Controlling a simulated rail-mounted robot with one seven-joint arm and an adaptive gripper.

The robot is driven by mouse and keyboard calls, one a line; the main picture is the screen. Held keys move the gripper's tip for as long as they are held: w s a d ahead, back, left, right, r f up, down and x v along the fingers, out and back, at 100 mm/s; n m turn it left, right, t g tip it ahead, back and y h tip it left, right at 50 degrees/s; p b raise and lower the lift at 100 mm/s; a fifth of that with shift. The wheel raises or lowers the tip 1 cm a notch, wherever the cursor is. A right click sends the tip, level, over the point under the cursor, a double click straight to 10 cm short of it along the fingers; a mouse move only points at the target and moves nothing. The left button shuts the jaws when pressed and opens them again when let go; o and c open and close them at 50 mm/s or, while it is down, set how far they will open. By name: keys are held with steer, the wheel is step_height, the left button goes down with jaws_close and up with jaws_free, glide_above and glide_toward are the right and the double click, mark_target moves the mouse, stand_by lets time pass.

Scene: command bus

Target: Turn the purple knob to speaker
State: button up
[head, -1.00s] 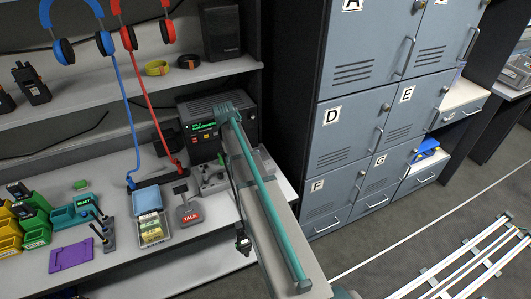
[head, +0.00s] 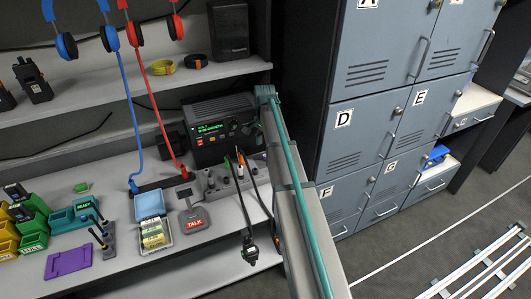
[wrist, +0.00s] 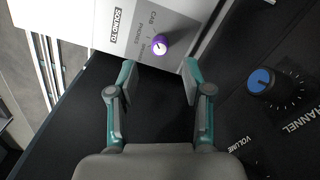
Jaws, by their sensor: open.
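The purple knob (wrist: 159,44) is at the top middle of the wrist view, on a light panel (wrist: 190,20) marked "SOUND TO". The labels "CAB" and "PHONES" and a third, partly hidden label stand around the knob. A pale mark shows on its face, too small to tell which label it points at. My gripper (wrist: 159,70) is open and empty. Its two teal fingers are spread either side of the knob's line, with the knob just beyond the fingertips and apart from them. In the head view my arm hides the gripper and the purple knob cannot be made out.
A blue knob (wrist: 261,80) marked "CHANNEL" sits on a dark panel to the right, near a "VOLUME" label. Lockers (head: 362,135) stand right.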

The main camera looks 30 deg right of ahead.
mark_target(265, 155)
steer(key=shift+f+p, duration=0.7)
steer(key=shift+f, duration=2.25)
steer(key=shift+c, duration=0.4)
jaws_close()
